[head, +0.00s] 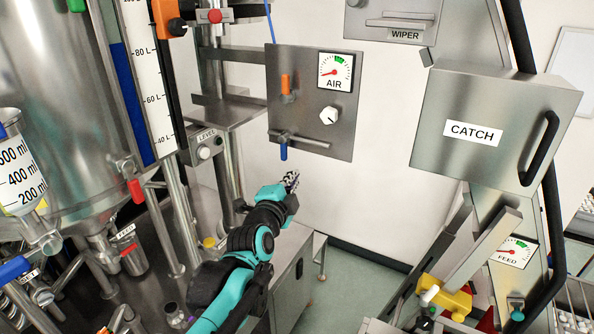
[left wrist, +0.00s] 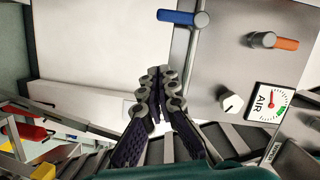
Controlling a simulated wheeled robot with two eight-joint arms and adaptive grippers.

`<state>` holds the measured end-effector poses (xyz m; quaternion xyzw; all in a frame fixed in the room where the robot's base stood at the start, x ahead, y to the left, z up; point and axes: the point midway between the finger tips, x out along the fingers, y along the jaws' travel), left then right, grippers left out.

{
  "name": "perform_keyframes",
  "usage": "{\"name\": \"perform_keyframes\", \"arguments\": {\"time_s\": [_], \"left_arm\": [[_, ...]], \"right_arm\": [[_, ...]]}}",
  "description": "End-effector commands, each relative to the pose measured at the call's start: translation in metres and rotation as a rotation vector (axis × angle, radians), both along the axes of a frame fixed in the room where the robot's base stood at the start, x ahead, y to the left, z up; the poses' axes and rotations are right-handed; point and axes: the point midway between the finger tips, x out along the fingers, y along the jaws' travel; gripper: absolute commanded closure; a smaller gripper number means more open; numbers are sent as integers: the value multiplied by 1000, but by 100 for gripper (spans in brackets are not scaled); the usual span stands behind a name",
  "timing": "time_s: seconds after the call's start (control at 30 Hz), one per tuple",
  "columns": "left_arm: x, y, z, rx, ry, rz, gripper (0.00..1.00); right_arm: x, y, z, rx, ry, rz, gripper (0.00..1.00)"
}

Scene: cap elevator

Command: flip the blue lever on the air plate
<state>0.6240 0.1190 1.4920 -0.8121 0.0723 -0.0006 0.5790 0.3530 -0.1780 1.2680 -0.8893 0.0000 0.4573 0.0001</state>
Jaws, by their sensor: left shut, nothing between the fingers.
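The air plate (head: 315,60) is a grey metal panel on the wall in the head view. Its blue lever (head: 283,152) hangs straight down from a short pipe at the plate's lower left. My left gripper (head: 291,181) is just below the blue lever, apart from it, shut and empty. In the left wrist view the shut fingers (left wrist: 158,84) point towards the plate's edge, and the blue lever (left wrist: 177,17) lies sideways at the top. The air plate also shows there (left wrist: 225,60). My right gripper is not in view.
The plate also carries an orange lever (head: 285,84), an AIR gauge (head: 335,71) and a white knob (head: 329,116). A CATCH box (head: 490,120) stands out at the right. Bare wall lies below the plate.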

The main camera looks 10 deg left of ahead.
Motion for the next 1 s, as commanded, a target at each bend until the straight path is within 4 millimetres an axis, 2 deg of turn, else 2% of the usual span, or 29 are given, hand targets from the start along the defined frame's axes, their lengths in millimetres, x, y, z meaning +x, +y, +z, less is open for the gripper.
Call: {"name": "perform_keyframes", "arguments": {"time_s": [0.1,0.2,0.57,0.67,0.77,0.83,0.97,1.0], "left_arm": [[-16,2,0,-1,0,0,100],[-23,3,0,-1,0,0,100],[-26,3,0,0,0,0,100],[-28,3,-5,-11,8,0,100],[-38,3,-34,-68,59,-4,100],[-53,3,-70,-148,129,0,100],[-95,8,-164,-361,322,52,100],[-109,11,-194,-430,386,83,100]], "right_arm": [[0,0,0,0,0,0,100],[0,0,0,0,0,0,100],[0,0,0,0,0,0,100],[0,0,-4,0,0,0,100],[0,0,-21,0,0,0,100],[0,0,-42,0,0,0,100],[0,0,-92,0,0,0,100],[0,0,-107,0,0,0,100]]}}
